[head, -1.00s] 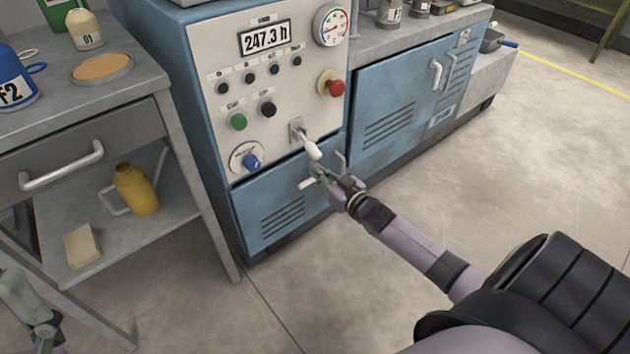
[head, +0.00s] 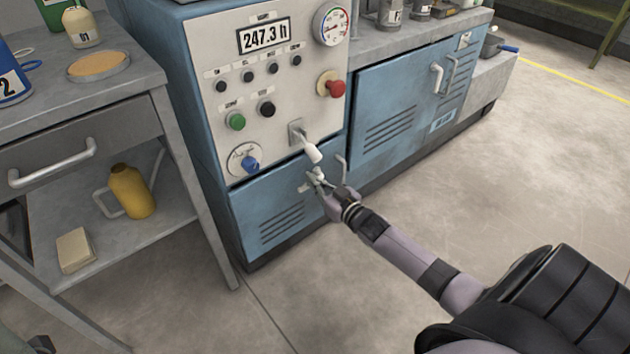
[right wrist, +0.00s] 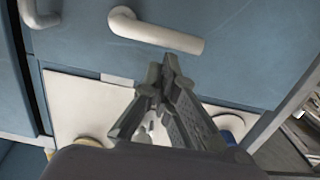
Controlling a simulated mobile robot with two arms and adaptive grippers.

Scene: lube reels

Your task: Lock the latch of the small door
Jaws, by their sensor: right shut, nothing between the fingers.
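The small door (head: 270,222) is the blue vented panel low on the cabinet, under the control panel, and it looks closed. Its pale latch lever (head: 304,188) is at the door's upper right, partly hidden by my right gripper (head: 317,178). In the right wrist view the latch lever (right wrist: 160,34) is a bent bar lying nearly sideways on the blue door (right wrist: 235,50). My right gripper's fingertips (right wrist: 167,72) are shut and empty, just beside the lever with a small gap in that picture. Only a sliver of my left gripper (head: 38,343) shows at the lower left corner.
A white-handled switch lever (head: 308,148) sticks out of the control panel (head: 205,60) just above my right gripper. A grey hook-shaped handle (head: 342,170) is right beside it. A grey workbench (head: 85,110) stands at left. The floor at right is clear.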

